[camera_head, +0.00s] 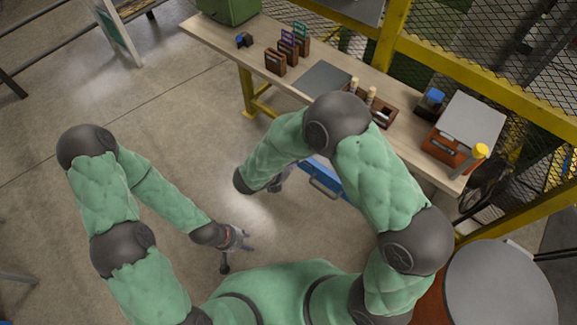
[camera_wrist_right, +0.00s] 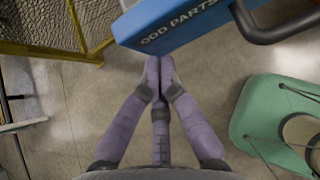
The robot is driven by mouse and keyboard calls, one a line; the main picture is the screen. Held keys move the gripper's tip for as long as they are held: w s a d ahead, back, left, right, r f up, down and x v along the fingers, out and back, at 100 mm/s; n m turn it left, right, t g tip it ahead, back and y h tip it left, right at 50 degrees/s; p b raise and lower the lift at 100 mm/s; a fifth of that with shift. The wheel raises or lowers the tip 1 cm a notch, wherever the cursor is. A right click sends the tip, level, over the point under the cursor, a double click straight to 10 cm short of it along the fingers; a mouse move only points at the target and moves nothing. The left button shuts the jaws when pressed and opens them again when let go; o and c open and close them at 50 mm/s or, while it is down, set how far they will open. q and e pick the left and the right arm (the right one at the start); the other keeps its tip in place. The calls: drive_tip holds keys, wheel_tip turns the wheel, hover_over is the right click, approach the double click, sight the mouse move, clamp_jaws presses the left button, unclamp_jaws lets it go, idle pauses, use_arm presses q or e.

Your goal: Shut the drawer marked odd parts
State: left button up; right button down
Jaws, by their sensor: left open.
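The blue drawer (camera_head: 318,172) sticks out from under the bench, with a bar handle on its front. My right arm hides part of it. In the right wrist view its front (camera_wrist_right: 178,28) reads ODD PARTS, and the dark handle (camera_wrist_right: 275,32) is to the right of the words. My right gripper (camera_wrist_right: 160,68) has its fingers together with nothing seen between them. The tips are close to the drawer front; I cannot tell if they touch. In the head view this gripper (camera_head: 280,179) is left of the drawer. My left gripper (camera_head: 247,242) is open and empty over the floor.
The wooden bench (camera_head: 222,40) runs across the top right, bearing card holders (camera_head: 283,52), a grey mat (camera_head: 325,80) and an orange box (camera_head: 450,145). A round grey top (camera_head: 498,285) stands at bottom right. The floor at left is mostly clear.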

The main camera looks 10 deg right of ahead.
drive_tip(key=w+d+b, duration=0.1)
drive_tip(key=w+d, duration=0.3)
drive_tip(key=d, duration=0.1)
drive_tip(key=w+d+b, duration=0.1)
drive_tip(key=w+d, duration=0.3)
drive_tip(key=d, duration=0.1)
drive_tip(key=w+d+b, duration=0.1)
drive_tip(key=w+d, duration=0.3)
drive_tip(key=shift+w+d, duration=0.25)
drive_tip(key=shift+d, duration=0.15)
use_arm(q)
drive_tip(key=shift+f, duration=1.5)
use_arm(e)
drive_tip(key=shift+w+d, duration=0.3)
